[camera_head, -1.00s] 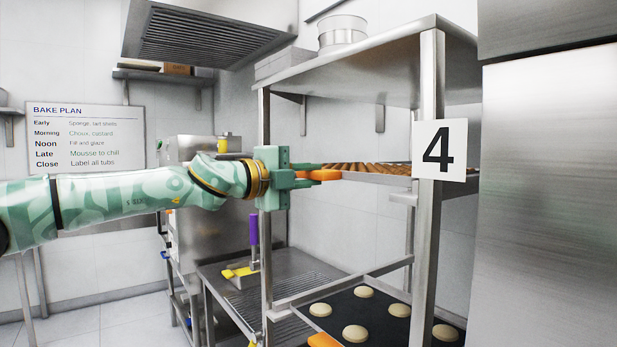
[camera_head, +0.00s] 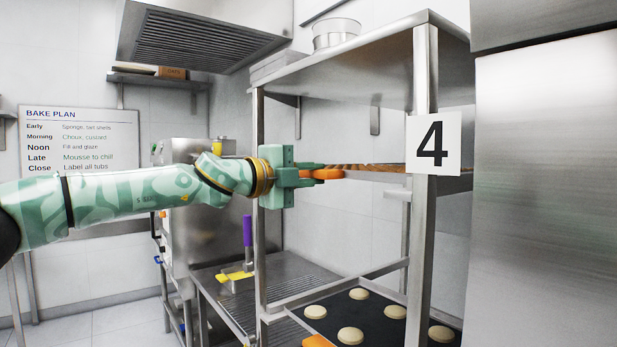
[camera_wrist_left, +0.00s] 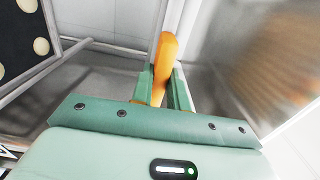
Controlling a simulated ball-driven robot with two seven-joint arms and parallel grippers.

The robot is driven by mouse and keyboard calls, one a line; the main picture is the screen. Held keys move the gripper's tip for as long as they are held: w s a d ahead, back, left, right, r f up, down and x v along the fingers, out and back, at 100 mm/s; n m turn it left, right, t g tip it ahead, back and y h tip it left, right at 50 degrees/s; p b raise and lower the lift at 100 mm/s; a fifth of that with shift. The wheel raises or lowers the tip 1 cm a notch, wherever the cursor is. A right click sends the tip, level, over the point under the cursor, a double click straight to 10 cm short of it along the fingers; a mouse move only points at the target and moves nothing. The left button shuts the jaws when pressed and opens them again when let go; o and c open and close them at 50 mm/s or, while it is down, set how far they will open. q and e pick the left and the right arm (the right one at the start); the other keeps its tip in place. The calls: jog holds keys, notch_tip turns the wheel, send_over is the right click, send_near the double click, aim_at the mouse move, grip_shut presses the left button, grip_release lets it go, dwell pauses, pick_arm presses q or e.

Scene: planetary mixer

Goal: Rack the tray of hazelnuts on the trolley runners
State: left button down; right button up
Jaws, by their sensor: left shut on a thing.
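My left gripper (camera_head: 322,173) is shut on the orange handle (camera_head: 327,174) of the hazelnut tray (camera_head: 378,167). The handle also shows between the fingers in the left wrist view (camera_wrist_left: 165,60). The tray is seen nearly edge-on, its brown load at upper level inside the trolley frame. A short pale runner (camera_head: 397,194) shows just below the tray. I cannot tell whether the tray rests on it. My right gripper is not in view.
A lower dark tray (camera_head: 375,318) with several pale rounds and an orange handle (camera_head: 317,341) sits in the trolley. A ribbed bench (camera_head: 235,295) with a purple-handled tool (camera_head: 247,230) stands left. A large steel cabinet (camera_head: 545,200) closes off the right.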

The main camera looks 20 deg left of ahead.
pick_arm(q)
jog(key=shift+w+d, duration=0.1)
jog(key=shift+w, duration=0.1)
jog(key=shift+w+d, duration=0.15)
jog(key=shift+d, duration=0.05)
jog(key=shift+r, duration=0.1)
jog(key=c, duration=1.3)
grip_release()
jog(key=shift+a, duration=0.1)
